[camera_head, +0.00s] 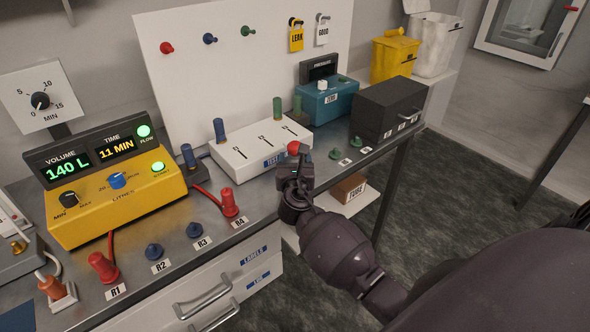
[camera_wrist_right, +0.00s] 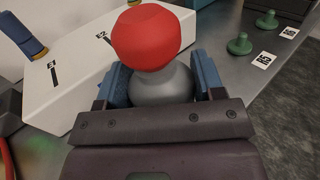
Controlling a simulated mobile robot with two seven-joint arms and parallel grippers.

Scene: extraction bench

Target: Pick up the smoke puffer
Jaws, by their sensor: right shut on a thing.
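The smoke puffer (camera_wrist_right: 146,40), a grey bulb with a red top, sits between the two blue finger pads of my right gripper (camera_wrist_right: 163,85) in the right wrist view. My right gripper is shut on its grey bulb. In the head view the red top of the puffer (camera_head: 293,147) shows above my right gripper (camera_head: 295,172), at the front edge of the bench beside the white box. Whether its base touches the bench is hidden. My left gripper is not in view.
Just behind stands a white box (camera_head: 243,160) with blue and green posts. Green knobs (camera_wrist_right: 240,44) sit to the right, near a dark grey drawer box (camera_head: 390,108). A yellow metering unit (camera_head: 120,215) and red and blue plugs occupy the left of the bench.

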